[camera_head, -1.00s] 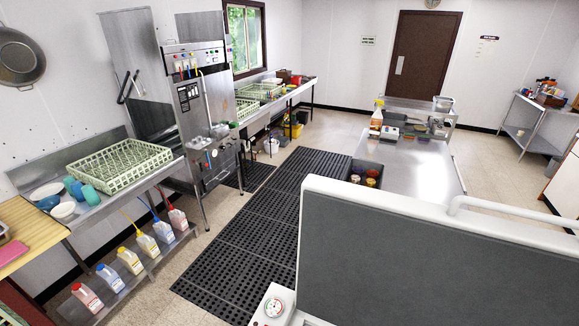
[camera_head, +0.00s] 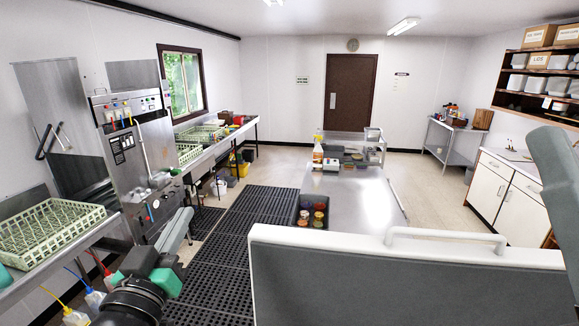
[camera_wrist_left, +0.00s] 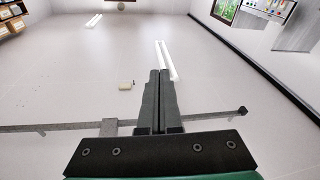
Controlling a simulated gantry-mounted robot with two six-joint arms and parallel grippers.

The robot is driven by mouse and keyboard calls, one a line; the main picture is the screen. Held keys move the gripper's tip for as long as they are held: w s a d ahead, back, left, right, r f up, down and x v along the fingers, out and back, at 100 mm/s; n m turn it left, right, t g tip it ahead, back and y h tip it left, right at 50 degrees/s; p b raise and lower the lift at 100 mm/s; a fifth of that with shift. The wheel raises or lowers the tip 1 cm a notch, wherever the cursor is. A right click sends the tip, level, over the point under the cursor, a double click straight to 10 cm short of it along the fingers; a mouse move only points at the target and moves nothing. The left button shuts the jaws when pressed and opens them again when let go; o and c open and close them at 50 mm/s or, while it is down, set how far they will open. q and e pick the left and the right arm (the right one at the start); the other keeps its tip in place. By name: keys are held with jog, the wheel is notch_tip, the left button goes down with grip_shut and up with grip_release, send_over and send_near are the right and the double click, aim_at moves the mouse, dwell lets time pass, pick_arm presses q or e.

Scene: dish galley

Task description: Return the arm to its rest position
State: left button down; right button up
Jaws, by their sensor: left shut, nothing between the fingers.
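My left gripper (camera_head: 187,212) rises from the bottom left of the head view, in front of the steel dish machine (camera_head: 130,150). Its grey fingers point up and away, with green parts at its black wrist. In the left wrist view, the two fingers (camera_wrist_left: 160,75) stand side by side, pressed together and empty. They point toward the white ceiling (camera_wrist_left: 100,60). No dish or bottle is near the fingertips in that view. My right gripper does not show in either view.
A green dish rack (camera_head: 50,238) sits on the left counter, with bottles (camera_head: 96,297) below it. Black mats (camera_head: 225,255) cover the floor. A steel table (camera_head: 355,205) stands in the middle. White cabinets (camera_head: 520,208) line the right wall. The far floor is open.

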pick_arm(q)
jog(key=s+r+m+t+h, duration=0.1)
jog(key=s+r+t, duration=0.6)
jog(key=s+r, duration=1.1)
jog(key=shift+s+d+r+m+h, duration=0.15)
jog(key=shift+s+r+m+h, duration=0.15)
jog(key=shift+s+m, duration=0.55)
jog(key=shift+s+n, duration=0.2)
jog(key=shift+n, duration=0.05)
